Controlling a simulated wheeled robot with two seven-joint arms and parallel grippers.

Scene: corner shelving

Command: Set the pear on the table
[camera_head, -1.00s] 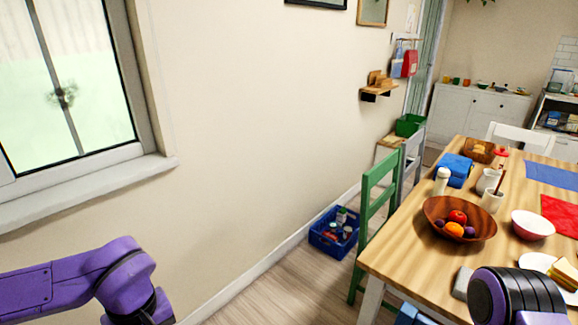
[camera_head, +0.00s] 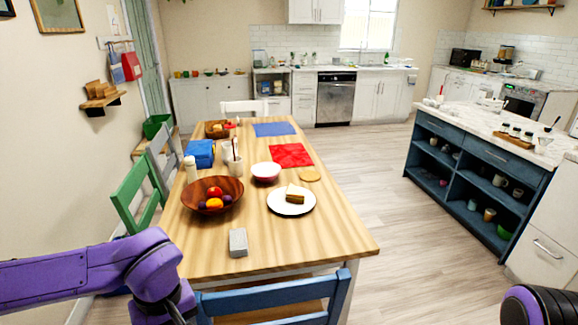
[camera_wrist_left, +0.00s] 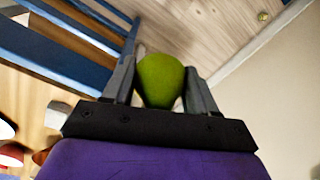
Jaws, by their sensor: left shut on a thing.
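The pear (camera_wrist_left: 160,78) is green and sits between the two fingers of my left gripper (camera_wrist_left: 161,82) in the left wrist view. The gripper is shut on it. In that view, blue chair bars are to its left and wooden floor is beyond it. The wooden table (camera_head: 335,236) fills the middle of the head view. My left arm shows at the lower left there, near the table's front left corner, but the gripper and pear are out of that picture. My right gripper is not seen; only part of my right arm shows at the lower right.
The front right is bare. A blue chair (camera_head: 340,300) stands at the near edge.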

